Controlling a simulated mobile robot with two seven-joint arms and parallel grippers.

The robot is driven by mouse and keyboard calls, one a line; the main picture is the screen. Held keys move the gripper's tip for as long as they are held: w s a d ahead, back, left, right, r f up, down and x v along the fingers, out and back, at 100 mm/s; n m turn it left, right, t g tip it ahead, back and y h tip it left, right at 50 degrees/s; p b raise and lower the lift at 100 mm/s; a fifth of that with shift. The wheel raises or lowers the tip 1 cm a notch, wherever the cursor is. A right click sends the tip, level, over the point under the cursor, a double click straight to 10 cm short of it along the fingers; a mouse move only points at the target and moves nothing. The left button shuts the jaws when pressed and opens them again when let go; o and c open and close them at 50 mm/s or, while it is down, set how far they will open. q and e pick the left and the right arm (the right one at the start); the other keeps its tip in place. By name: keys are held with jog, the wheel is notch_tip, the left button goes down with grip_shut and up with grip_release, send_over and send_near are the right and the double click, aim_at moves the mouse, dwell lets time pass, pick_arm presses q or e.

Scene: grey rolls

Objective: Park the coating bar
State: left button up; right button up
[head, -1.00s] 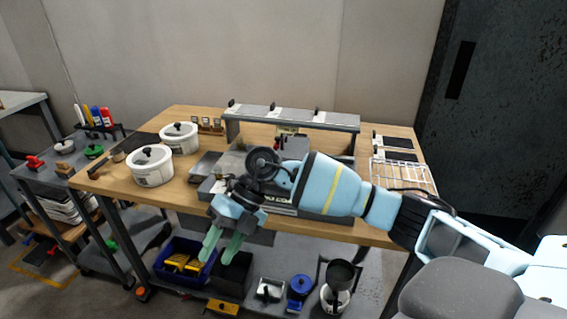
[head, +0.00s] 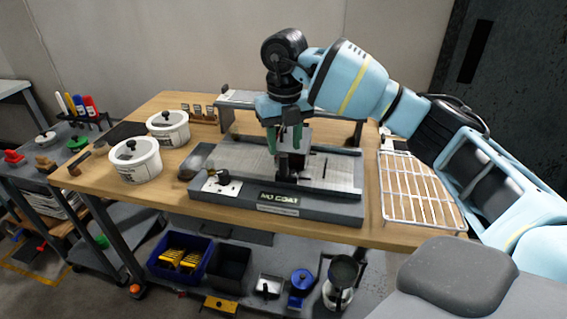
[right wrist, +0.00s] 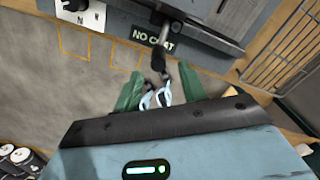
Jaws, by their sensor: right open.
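The grey coating machine (head: 215,160) with a "NO COAT" label stands on the wooden table. It also shows in the right wrist view (right wrist: 205,35). My right gripper (head: 285,150) points down over its bed, green fingers open. In the right wrist view, a metal rod with a dark end (right wrist: 162,40) lies just beyond the open fingers (right wrist: 160,72). A small pale blue and white thing (right wrist: 155,98) shows between the fingers; I cannot tell what it is. A dark block (head: 290,168) sits under the fingers in the head view; I cannot tell whether they touch it or which part is the coating bar.
A white wire rack (head: 415,190) lies to the right of the machine. Two white lidded pots (head: 135,172) stand to the left. A raised grey shelf (head: 240,98) is behind. A lower shelf holds a blue bin (head: 160,270) and other items.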

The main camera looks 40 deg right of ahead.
aim_at(283, 171)
jog(key=f, duration=0.7)
jog(key=shift+w, duration=0.2)
grip_shut()
